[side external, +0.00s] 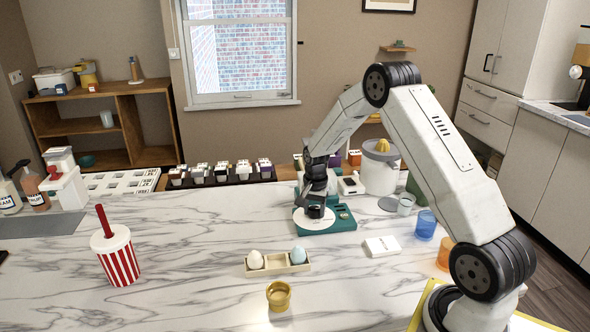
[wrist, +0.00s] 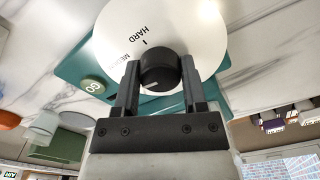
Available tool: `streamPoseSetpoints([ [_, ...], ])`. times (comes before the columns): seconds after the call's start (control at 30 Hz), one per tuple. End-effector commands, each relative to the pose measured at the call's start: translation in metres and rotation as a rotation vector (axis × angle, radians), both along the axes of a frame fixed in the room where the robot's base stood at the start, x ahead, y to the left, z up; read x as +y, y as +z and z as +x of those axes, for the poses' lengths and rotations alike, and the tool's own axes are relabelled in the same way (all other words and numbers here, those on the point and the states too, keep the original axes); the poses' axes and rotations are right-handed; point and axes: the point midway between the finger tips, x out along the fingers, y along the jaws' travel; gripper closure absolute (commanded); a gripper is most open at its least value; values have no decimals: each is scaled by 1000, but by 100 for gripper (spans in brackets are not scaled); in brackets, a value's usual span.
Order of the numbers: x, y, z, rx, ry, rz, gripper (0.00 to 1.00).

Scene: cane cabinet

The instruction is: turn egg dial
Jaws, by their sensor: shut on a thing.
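The egg dial's black knob (wrist: 160,70) sits at the middle of a round white face (wrist: 112,30) on a teal base (wrist: 72,70). In the wrist view the face reads HARD, with a partly blurred word beside it and a short mark near the knob. My gripper (wrist: 160,78) is shut on the knob, one finger on each side. In the side view my gripper (side external: 315,204) reaches down onto the white face (side external: 314,221), and the knob is largely covered by the fingers. The teal base (side external: 343,225) rests on the marble counter.
An egg holder (side external: 278,269) with a cream egg (side external: 255,259) and a blue egg (side external: 298,255) stands in front of the dial. A white card (side external: 382,246) and a blue cup (side external: 426,225) are to the right. A white appliance (side external: 379,172) stands behind.

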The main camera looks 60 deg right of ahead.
Motion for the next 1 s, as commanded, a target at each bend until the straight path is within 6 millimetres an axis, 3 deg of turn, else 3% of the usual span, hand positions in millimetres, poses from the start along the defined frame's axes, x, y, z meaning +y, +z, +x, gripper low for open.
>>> streamPoseSetpoints([
  [1.0, 0, 0, 0, 0, 967, -1, 100],
])
